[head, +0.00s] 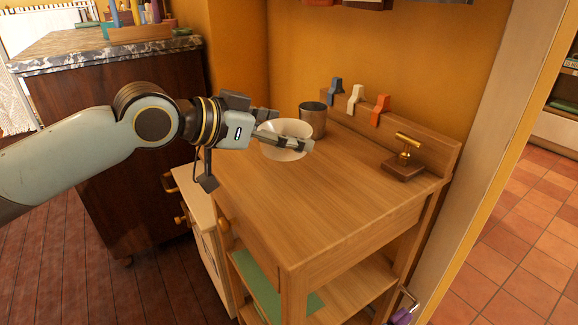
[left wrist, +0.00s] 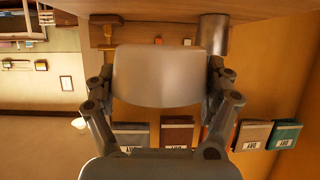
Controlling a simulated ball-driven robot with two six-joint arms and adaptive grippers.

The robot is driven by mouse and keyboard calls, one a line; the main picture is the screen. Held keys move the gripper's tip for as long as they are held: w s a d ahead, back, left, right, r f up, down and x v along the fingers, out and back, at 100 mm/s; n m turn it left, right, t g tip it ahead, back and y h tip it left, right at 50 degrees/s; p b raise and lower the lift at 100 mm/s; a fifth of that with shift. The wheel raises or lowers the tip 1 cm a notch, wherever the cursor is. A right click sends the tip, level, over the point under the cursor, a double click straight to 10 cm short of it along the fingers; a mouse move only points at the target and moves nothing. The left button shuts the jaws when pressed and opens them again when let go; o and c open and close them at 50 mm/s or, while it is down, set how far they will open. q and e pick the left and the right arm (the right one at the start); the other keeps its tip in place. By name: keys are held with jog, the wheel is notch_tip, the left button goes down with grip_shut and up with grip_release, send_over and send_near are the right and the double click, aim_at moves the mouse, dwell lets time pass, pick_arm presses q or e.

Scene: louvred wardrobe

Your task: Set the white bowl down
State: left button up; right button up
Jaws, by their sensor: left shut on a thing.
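The white bowl (head: 286,153) is at the back left of the wooden stand's top (head: 330,195). My left gripper (head: 288,128) reaches in from the left and is shut on the bowl. In the left wrist view the bowl (left wrist: 157,75) fills the space between the two fingers, its pale side facing the camera. The bowl looks roughly upright. I cannot tell whether its base touches the wood or hangs just above it. My right gripper is not in view.
A grey metal cup (head: 313,120) stands right behind the bowl. Blue, white and orange pegs (head: 355,97) line the back board. A brass tap on a wooden block (head: 404,165) is at the right. The stand's front and middle are clear. A dark cabinet (head: 130,120) stands at left.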

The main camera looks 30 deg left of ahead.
aim_at(286, 170)
pick_arm(q)
jog(key=shift+w+a+f+b, duration=0.2)
jog(key=shift+w+a+f, duration=0.1)
jog(key=shift+w+f, duration=0.25)
jog(key=shift+w+a+f+b, duration=0.15)
jog(key=shift+w+a+f, duration=0.15)
jog(key=shift+w, duration=0.3)
jog(key=shift+f+b, duration=0.7)
jog(key=shift+f, duration=1.2)
jog(key=shift+f, duration=0.2)
jog(key=o, duration=1)
jog(key=shift+o, duration=0.2)
